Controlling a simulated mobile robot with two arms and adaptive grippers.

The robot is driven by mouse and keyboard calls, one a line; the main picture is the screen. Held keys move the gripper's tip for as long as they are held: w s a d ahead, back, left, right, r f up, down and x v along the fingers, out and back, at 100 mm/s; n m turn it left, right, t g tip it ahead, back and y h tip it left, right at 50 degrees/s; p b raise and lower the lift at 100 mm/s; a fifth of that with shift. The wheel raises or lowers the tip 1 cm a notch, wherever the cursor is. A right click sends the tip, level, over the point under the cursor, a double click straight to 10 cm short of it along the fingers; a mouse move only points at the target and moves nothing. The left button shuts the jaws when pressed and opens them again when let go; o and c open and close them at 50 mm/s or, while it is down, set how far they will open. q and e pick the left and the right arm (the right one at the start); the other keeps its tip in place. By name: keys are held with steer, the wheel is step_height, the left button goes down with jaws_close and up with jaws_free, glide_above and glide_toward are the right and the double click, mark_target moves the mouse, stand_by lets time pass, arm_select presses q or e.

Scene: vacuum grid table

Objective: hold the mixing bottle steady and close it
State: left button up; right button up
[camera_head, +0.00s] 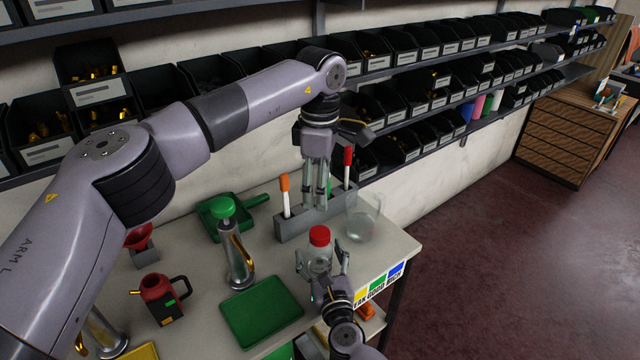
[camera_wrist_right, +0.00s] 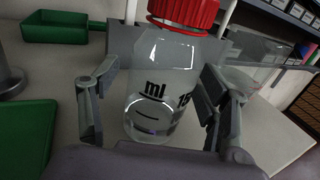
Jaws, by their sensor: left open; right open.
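The mixing bottle (camera_head: 319,262) is clear, with printed marks and some clear liquid, and stands upright near the table's front right. Its red cap (camera_head: 319,236) sits on top; how tightly cannot be told. In the right wrist view the bottle (camera_wrist_right: 160,98) stands between the fingers of my right gripper (camera_head: 323,268). That gripper is open, with a gap on the left and a smaller one on the right. My left gripper (camera_head: 316,205) is open and empty, pointing down above and behind the bottle, near the grey marker holder.
The grey holder (camera_head: 295,226) carries upright markers behind the bottle. A glass beaker (camera_head: 362,222) stands right of it. A green tray (camera_head: 262,312), a green-topped dispenser (camera_head: 238,262) and a red-and-black jug (camera_head: 160,300) are to the left. The table's right edge is close.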

steer(key=v, duration=1.2)
